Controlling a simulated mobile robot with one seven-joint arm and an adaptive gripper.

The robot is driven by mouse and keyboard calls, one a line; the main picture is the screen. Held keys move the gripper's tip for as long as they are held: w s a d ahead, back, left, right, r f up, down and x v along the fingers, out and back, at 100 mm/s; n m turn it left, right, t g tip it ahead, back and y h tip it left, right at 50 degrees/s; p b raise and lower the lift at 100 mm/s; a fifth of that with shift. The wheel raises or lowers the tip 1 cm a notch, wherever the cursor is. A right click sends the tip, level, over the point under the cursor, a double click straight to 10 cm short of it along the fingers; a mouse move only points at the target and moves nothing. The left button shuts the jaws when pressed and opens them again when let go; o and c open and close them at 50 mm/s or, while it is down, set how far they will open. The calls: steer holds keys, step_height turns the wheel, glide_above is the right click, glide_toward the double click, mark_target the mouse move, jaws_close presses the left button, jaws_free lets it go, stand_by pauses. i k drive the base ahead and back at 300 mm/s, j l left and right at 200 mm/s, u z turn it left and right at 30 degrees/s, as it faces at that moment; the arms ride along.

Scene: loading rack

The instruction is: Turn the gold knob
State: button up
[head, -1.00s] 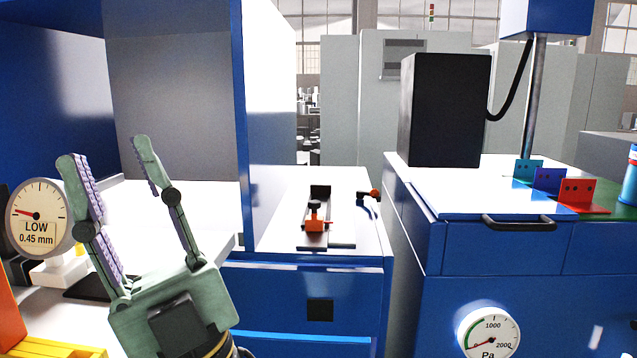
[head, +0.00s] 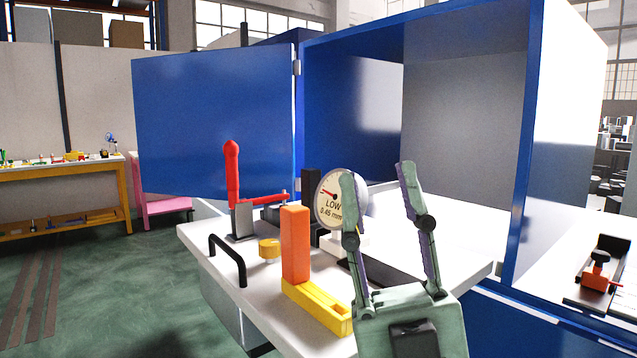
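The gold knob (head: 269,248) is a small round yellow-gold cap on the white worktop, between a black bar handle and an orange block. It stands upright and is fully visible. My gripper (head: 380,172) is green with purple-grey pads and points upward in the view. Its two fingers are spread apart with nothing between them.
An orange upright block (head: 296,245) and a yellow bar (head: 318,306) stand between knob and gripper. A red lever clamp (head: 232,178) is behind the knob, a black handle (head: 228,258) left of it. An open blue cabinet (head: 520,140) stands behind. Green floor at left is clear.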

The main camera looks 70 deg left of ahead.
mark_target(269, 249)
steer(key=l+u, duration=0.2)
steer(key=u, duration=0.2)
steer(key=l+u, duration=0.25)
steer(key=u, duration=0.15)
steer(key=i+j+u, duration=0.1)
steer(key=j+u, duration=0.25)
steer(key=i+j+u, duration=0.15)
steer(key=j+u, duration=0.25)
steer(key=j, duration=0.15)
